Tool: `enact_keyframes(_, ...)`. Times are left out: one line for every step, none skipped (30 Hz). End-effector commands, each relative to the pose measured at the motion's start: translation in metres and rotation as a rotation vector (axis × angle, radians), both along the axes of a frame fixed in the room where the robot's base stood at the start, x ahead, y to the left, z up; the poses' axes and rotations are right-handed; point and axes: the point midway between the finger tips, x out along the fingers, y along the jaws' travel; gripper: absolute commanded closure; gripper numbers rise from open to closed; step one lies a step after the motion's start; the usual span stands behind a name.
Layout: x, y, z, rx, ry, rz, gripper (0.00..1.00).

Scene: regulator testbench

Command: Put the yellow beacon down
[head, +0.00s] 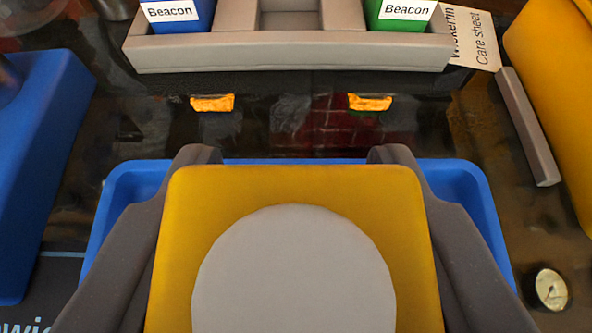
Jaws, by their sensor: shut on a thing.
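The yellow beacon (300,186), a yellow block with a pale grey disc on its near face, fills the lower middle of the head view. My gripper (294,162) is shut on it, with one dark finger along each side. A blue tray (468,190) shows behind and to both sides of the beacon. I cannot tell how high the beacon is above the tray. A grey rack (290,56) stands at the top. It holds a blue beacon (185,20) at left and a green beacon (400,20) at right, both labelled "Beacon". The middle slot between them looks empty.
Two small orange pieces (212,103) (370,102) show on the dark glossy surface before the rack. A blue object (40,160) is at left. At right are a care sheet (475,38), a grey bar (528,125), a yellow object (560,95) and a round gauge (551,289).

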Motion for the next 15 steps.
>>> enact_keyframes(0.0,0.0,-0.003,0.0,0.0,0.0,0.86)
enact_keyframes(0.0,0.0,-0.005,0.0,0.001,0.0,0.86)
enact_keyframes(0.0,0.0,-0.01,-0.001,0.002,0.0,0.86)
enact_keyframes(0.0,0.0,-0.014,-0.001,0.002,0.0,0.86)
enact_keyframes(0.0,0.0,-0.018,-0.001,0.004,0.0,0.86)
enact_keyframes(-0.001,0.0,-0.025,-0.002,0.006,0.0,0.86)
enact_keyframes(-0.001,0.0,-0.029,-0.002,0.007,0.0,0.86)
enact_keyframes(-0.001,0.0,-0.033,-0.002,0.008,0.0,0.86)
enact_keyframes(-0.001,0.0,-0.037,-0.001,0.007,0.0,0.86)
enact_keyframes(-0.001,0.0,-0.038,-0.001,0.006,0.0,0.86)
enact_keyframes(-0.001,0.0,-0.038,0.0,0.005,-0.001,0.86)
enact_keyframes(-0.001,0.0,-0.037,0.0,0.004,0.0,0.86)
enact_keyframes(0.0,0.0,-0.037,0.0,0.004,0.0,0.86)
enact_keyframes(0.0,0.0,-0.036,0.0,0.003,0.0,0.86)
enact_keyframes(0.0,0.0,-0.036,0.0,0.003,0.0,0.86)
